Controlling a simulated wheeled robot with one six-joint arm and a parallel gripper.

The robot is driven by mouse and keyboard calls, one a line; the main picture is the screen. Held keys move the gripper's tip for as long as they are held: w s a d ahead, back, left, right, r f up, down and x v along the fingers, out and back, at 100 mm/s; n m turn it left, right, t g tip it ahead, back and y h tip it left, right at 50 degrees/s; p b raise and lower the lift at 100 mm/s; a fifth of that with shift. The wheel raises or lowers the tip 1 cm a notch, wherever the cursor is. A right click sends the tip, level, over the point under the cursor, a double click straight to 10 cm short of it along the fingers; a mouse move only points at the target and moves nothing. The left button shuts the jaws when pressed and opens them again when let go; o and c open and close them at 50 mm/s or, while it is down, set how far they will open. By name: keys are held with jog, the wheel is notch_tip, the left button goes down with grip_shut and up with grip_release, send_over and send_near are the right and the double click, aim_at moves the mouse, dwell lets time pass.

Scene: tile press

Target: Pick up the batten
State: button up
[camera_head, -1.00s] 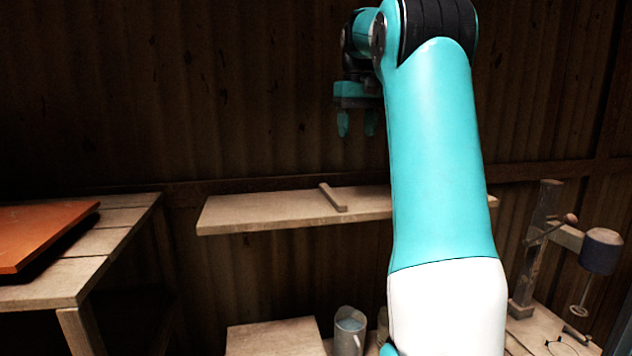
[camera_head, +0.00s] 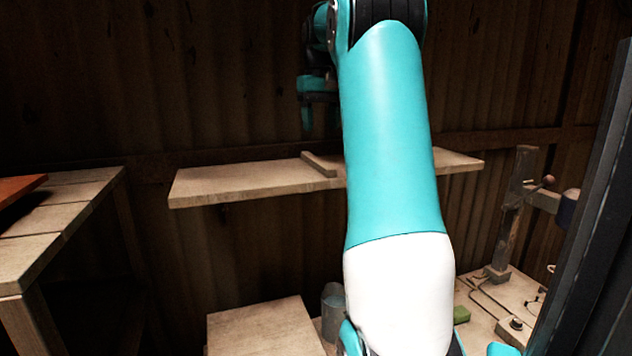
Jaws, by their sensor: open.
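The batten (camera_head: 319,164) is a short strip of wood lying flat on the wooden wall shelf (camera_head: 230,184), near the shelf's middle. My arm hides part of the shelf to the right of the batten. My gripper (camera_head: 318,118) hangs above the shelf with its fingers pointing down. It is open and empty, and apart from the batten. My arm partly covers its right side, so one finger is mostly hidden.
A slatted wooden table (camera_head: 62,216) with an orange board (camera_head: 18,189) stands at the left. Below the shelf are a wooden surface (camera_head: 262,330) and a metal container (camera_head: 332,305). A post-mounted device (camera_head: 512,215) stands at the right.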

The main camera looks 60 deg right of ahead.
aim_at(317, 159)
jog(key=f+b, duration=0.4)
jog(key=f, duration=0.1)
jog(key=f+b, duration=0.3)
jog(key=shift+w+a+f, duration=0.25)
jog(key=shift+w, duration=0.15)
jog(key=shift+r, duration=0.1)
grip_shut()
